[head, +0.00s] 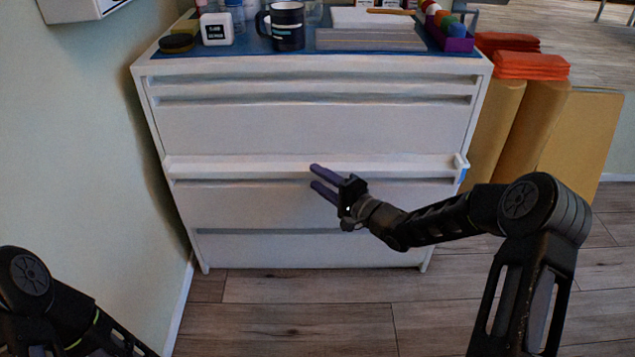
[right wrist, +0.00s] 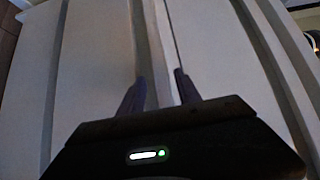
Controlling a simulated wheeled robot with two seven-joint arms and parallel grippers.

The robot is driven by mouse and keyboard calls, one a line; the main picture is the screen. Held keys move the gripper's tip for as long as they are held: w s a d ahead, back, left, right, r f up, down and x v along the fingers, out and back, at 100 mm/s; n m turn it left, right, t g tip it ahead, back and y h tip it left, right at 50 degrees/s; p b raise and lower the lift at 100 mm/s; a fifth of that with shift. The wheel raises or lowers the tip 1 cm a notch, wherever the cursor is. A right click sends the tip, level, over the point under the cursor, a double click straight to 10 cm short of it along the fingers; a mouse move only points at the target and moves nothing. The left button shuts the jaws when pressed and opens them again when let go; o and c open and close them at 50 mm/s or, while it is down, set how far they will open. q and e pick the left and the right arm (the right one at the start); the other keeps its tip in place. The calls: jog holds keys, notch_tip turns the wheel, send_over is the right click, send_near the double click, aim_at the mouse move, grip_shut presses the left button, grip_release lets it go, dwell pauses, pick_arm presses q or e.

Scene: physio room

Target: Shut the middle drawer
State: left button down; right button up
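The middle drawer (head: 255,203) is part of a white chest of drawers (head: 300,128). It sticks out a little, with its top edge (head: 230,164) standing proud of the front. My right gripper (head: 312,176) is at this edge, right of the drawer's centre, with its two dark fingers apart. In the right wrist view the fingers (right wrist: 160,85) stand on either side of a pale strip of the drawer front; I cannot tell if they touch it. My left arm shows at the lower left of the head view, but its gripper is out of view.
On the chest top stand a dark mug (head: 287,26), a small white box (head: 216,29), a grey slab (head: 370,40) and a purple tray (head: 450,38) of coloured pieces. Orange towels (head: 530,66) and tan padded blocks (head: 540,120) are at right. A wall stands close at left.

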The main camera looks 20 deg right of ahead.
jog(key=shift+w+a, duration=0.25)
jog(key=shift+w, duration=0.2)
jog(key=shift+c, duration=0.2)
jog(key=c, duration=0.8)
grip_shut()
jog(key=shift+s+f, duration=0.1)
jog(key=shift+f, duration=0.05)
